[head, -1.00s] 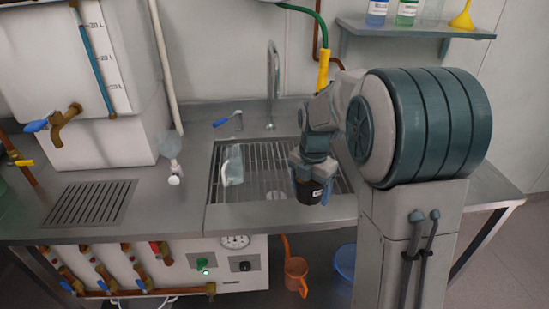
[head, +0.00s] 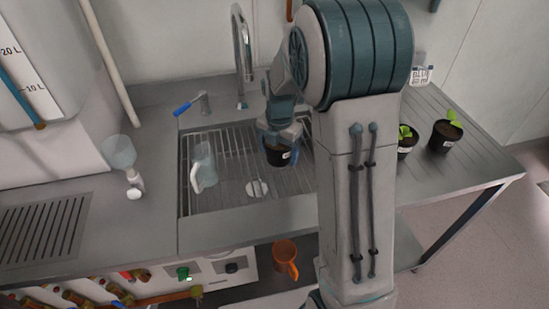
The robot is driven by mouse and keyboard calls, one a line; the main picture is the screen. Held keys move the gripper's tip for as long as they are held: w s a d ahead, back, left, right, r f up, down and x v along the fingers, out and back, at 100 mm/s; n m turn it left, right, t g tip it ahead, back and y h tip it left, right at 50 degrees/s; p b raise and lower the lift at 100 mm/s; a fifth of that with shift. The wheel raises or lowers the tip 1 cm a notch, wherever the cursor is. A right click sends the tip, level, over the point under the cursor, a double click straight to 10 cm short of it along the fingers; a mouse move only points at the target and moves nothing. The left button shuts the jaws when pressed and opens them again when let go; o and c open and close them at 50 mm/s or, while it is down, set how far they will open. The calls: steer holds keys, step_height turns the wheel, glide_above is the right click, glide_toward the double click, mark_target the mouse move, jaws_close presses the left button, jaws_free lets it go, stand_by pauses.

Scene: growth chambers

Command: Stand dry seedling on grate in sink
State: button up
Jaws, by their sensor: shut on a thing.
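A black pot (head: 279,156) with a small white label hangs in my gripper (head: 280,137), whose fingers are shut on it. The pot is upright and over the right part of the sink grate (head: 232,190). I cannot tell whether its base touches the bars. Any seedling in this pot is hidden by the gripper. Two other black pots with green seedlings stand on the counter to the right: one (head: 446,134) in full view, one (head: 404,145) partly behind my arm.
The tap (head: 243,50) and blue-handled valve (head: 188,106) are behind the sink. An orange jug (head: 286,256) is below.

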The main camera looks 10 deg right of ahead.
mark_target(279, 170)
steer(key=shift+f, duration=2.3)
steer(key=shift+f, duration=0.2)
steer(key=o, duration=1.1)
steer(key=shift+r, duration=0.1)
